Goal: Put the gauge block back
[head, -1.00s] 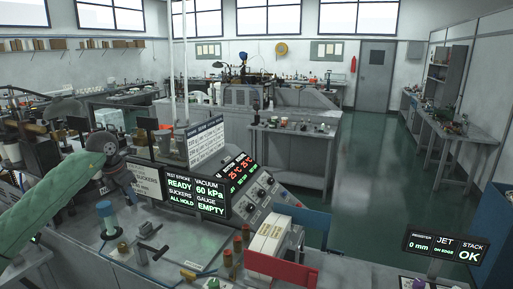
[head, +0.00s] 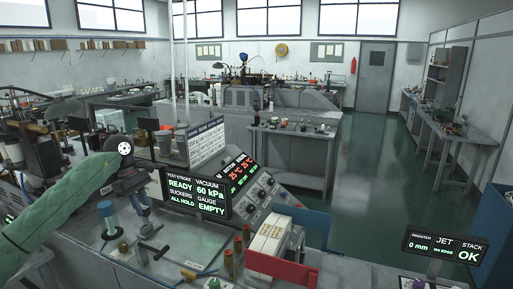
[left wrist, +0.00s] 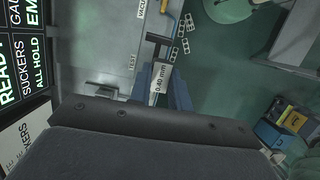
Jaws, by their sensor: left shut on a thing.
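My left gripper (head: 145,212) hangs fingers-down over the grey bench top, in front of the status panel. In the left wrist view its two blue fingers (left wrist: 161,88) are shut on the gauge block (left wrist: 162,80), a pale plate marked "0.40 mm". The block is hard to make out in the head view. The status panel (head: 197,194) reads "READY", "60 kPa", "ALL HOLD" and "GAUGE EMPTY". I cannot pick out the block's empty place. My right gripper is not in view.
To the right are a sloped control panel (head: 262,196), a white box stack (head: 270,236) and a red plate (head: 282,269).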

